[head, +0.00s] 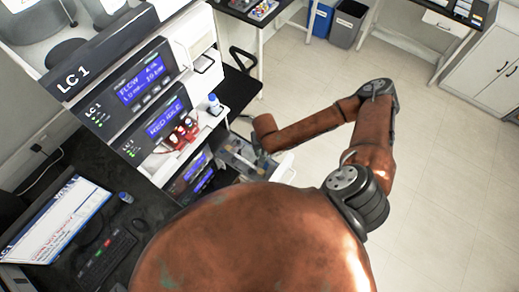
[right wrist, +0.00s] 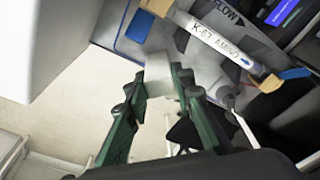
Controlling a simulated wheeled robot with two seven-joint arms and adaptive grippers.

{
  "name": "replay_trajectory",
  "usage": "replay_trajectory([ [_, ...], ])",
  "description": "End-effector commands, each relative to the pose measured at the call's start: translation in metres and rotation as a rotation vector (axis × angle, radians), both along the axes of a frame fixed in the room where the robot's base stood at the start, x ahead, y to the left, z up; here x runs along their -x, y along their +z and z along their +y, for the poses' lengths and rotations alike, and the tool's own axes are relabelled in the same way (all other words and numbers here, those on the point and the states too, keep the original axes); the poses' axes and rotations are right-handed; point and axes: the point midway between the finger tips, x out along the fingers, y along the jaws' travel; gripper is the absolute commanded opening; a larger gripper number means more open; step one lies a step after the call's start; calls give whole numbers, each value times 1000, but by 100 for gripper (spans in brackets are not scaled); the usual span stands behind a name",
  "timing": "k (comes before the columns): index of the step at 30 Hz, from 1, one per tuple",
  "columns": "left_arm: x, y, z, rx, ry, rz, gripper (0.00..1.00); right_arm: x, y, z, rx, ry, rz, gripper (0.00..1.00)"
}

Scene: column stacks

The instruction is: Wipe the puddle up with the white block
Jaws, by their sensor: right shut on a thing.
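In the right wrist view, my right gripper (right wrist: 164,84) is shut on a pale white block (right wrist: 158,71), with a dark green finger on either side. Beyond the block is a grey tray surface (right wrist: 210,72). A flat blue patch (right wrist: 140,24) lies there, apart from the block; I cannot tell whether it is the puddle or a pad. In the head view, my right arm comes in from the right and its gripper is mostly hidden at the open tray (head: 238,156) low on the instrument stack; the block is not discernible there. My left gripper is not in view.
A labelled column (right wrist: 215,40) with tan end fittings crosses above the tray. The LC 1 stack (head: 140,95) stands at left, with a white-and-blue bottle (head: 214,104) and red-capped vials (head: 185,130). A keyboard (head: 102,256) and monitor (head: 55,225) are on the bench. The floor at right is clear.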

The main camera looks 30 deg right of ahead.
Motion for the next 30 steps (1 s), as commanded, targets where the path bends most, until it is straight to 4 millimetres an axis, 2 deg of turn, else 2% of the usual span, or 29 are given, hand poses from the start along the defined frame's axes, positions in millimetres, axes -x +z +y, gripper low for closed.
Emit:
replay_trajectory([
  [5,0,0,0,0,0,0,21,-1,1,1,0,0,-2,9],
  [30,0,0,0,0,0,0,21,-39,1,17,-1,1,-3,9],
])
